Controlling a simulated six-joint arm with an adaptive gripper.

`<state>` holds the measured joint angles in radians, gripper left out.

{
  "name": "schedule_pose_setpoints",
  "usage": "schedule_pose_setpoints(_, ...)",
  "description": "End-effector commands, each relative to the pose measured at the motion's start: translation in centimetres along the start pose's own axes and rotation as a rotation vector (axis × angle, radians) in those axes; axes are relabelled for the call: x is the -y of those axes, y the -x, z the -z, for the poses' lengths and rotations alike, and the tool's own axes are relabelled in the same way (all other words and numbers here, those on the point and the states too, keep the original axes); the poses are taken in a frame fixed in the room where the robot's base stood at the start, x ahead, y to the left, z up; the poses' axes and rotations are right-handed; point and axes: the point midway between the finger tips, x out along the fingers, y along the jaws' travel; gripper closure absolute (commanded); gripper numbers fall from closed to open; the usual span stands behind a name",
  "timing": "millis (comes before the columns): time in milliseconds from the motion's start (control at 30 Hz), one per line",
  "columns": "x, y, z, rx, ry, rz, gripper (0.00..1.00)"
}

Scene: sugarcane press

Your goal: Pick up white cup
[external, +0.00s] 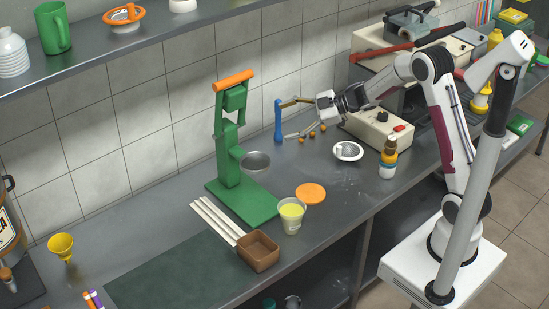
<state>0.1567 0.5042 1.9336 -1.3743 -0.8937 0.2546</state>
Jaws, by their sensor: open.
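A whitish, see-through cup (291,217) with yellow content stands upright on the grey counter, right of the green press and close to the front edge. It is the only cup of that colour I can make out on the counter. My gripper (287,119) is open, its fingers spread wide, above the back of the counter. It is well behind the cup and apart from it. A blue upright object (278,121) shows by the fingertips; I cannot tell whether they touch it. Nothing is seen held.
The green press (229,150) with an orange handle stands left of the cup. An orange disc (311,194), a brown box (258,251) and white sticks (217,220) lie near the cup. A white bowl (348,151) and a bottle (388,160) stand to the right.

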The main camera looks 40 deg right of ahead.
Motion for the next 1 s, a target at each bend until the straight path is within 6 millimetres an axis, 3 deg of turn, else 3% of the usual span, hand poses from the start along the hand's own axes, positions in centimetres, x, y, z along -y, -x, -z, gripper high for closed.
schedule_pose_setpoints(200,4.5,-1.8,-1.7,-0.110,-0.013,0.170,0.25)
schedule_pose_setpoints(467,10.3,-2.1,-3.7,-0.247,-0.059,0.382,0.25)
schedule_pose_setpoints(800,17.6,0.3,-6.1,-0.429,-0.168,0.664,0.25)
schedule_pose_setpoints(1000,20.2,2.2,-7.0,-0.507,-0.229,0.783,0.25)
